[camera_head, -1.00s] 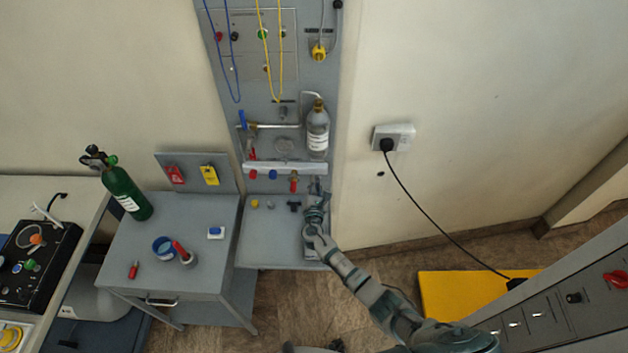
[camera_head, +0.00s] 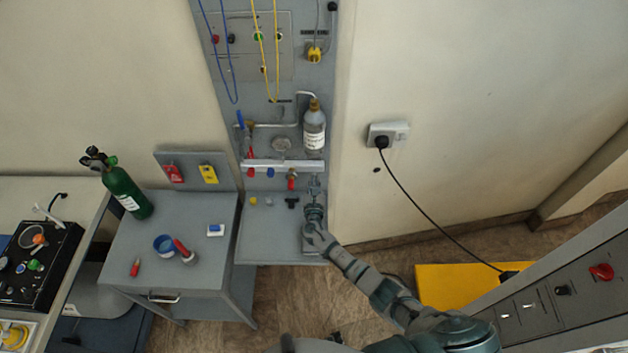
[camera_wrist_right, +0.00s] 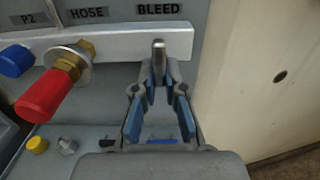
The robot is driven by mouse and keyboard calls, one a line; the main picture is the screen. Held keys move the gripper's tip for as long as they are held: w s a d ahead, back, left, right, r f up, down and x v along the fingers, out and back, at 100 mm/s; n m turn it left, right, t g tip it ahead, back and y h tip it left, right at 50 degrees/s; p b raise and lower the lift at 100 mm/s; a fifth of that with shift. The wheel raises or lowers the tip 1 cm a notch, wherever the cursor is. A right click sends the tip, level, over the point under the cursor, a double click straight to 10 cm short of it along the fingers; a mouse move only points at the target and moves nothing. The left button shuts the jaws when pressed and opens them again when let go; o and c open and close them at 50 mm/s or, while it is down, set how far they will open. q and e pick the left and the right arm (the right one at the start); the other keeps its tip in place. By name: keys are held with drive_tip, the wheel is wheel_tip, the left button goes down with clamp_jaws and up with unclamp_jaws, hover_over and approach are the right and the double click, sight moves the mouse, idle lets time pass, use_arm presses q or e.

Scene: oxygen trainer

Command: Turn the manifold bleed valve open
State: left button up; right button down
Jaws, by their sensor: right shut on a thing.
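The manifold (camera_head: 262,163) is a pale bar across the lower part of the grey wall panel. The bleed valve (camera_wrist_right: 159,55) shows there as a grey metal stem under the BLEED label. My right gripper (camera_wrist_right: 159,82) has its fingertips closed around the lower part of this stem, which hides it. In the head view my right gripper (camera_head: 314,184) reaches up to the right end of the bar. My left gripper is not in view.
A red hose fitting (camera_wrist_right: 52,92) and a blue knob (camera_wrist_right: 15,60) stick out left of the bleed valve. Small fittings lie on the grey shelf (camera_head: 268,240) below. A clear bottle (camera_head: 314,135) hangs above. The wall to the right is clear up to a socket (camera_head: 388,134).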

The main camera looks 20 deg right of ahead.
drive_tip(key=shift+s+f, duration=0.2)
drive_tip(key=shift+f, duration=0.25)
drive_tip(key=c, duration=1.2)
unclamp_jaws()
drive_tip(key=shift+w, duration=0.1)
drive_tip(key=shift+w+r, duration=0.1)
drive_tip(key=shift+r, duration=0.05)
drive_tip(key=shift+r, duration=0.1)
drive_tip(key=v, duration=1.2)
